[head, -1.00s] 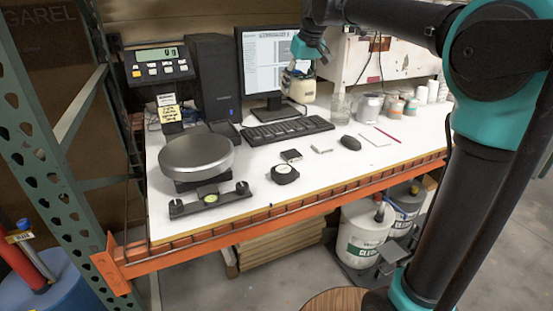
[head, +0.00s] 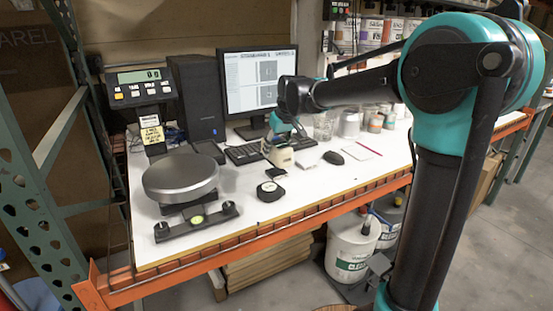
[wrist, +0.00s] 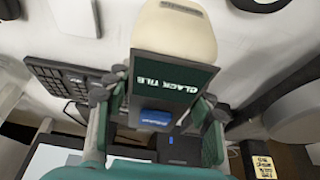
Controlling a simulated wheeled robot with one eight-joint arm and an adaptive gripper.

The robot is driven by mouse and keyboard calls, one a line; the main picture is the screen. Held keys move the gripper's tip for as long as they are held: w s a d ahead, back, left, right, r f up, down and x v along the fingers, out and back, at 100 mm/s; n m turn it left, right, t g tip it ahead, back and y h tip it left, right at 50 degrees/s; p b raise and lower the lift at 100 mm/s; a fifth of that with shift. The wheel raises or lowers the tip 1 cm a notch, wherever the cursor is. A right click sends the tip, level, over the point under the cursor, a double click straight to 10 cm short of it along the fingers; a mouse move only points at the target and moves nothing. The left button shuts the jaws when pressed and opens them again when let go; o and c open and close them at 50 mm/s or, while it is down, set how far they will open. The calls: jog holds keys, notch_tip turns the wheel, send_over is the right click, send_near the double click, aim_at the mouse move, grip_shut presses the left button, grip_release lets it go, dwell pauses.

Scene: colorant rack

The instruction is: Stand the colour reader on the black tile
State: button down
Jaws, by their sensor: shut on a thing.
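The colour reader (head: 279,157) is a cream body with a dark panel. In the wrist view the reader (wrist: 176,32) has a dark green screen lettered "BLACK TILE", with a blue patch below. My gripper (head: 284,138) is shut on the reader, its fingers on both sides of the panel. The reader looks roughly upright, low over the bench between the round black-and-white object and the keyboard.
A round black object with a white centre (head: 271,191) lies close in front. A pale small block (head: 306,160) and a mouse (head: 333,157) are to the right, the keyboard (head: 245,153) behind. The scale (head: 180,177) stands left on the white bench (head: 330,184).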

jog(key=shift+f, duration=1.9)
jog(key=c, duration=0.6)
grip_release()
jog(key=shift+f, duration=0.1)
jog(key=v, duration=1.2)
